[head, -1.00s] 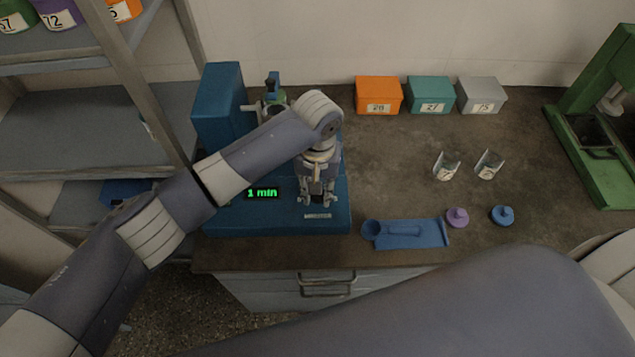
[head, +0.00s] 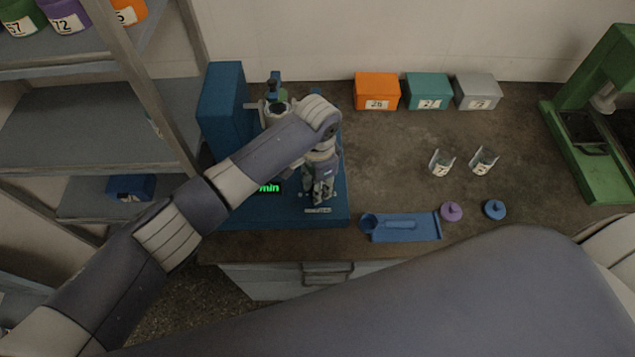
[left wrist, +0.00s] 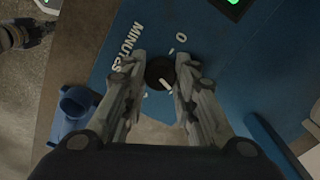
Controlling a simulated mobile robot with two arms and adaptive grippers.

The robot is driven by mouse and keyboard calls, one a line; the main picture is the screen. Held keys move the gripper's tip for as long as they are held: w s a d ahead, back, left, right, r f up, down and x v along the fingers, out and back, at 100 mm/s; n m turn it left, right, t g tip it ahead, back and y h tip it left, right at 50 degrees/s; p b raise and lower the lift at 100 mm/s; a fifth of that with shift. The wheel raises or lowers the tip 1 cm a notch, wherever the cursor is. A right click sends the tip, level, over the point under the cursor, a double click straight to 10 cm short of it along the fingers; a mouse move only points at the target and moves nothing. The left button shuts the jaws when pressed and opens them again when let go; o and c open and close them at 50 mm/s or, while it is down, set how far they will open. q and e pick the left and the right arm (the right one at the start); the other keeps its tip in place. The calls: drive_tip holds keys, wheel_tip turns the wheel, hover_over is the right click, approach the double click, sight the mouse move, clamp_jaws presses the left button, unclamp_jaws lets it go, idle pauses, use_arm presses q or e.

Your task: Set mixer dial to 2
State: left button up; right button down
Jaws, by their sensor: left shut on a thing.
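A white pointer line on the dial slants toward the lower right. The printed "0" and "MINUTES" show beside it. The green display (head: 268,188) shows "min"; my arm hides its left part. What looks like my right gripper (left wrist: 22,34) is partly cut off in the left wrist view.
Orange (head: 377,88), teal (head: 428,88) and grey (head: 477,88) boxes stand at the back. A green machine (head: 585,150) is at right.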

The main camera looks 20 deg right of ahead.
use_arm(q)
drive_tip(key=shift+m, duration=1.1)
drive_tip(key=o, duration=1.1)
wheel_tip(320, 180, up, 12)
drive_tip(key=shift+r, duration=0.1)
drive_tip(key=shift+d, duration=0.1)
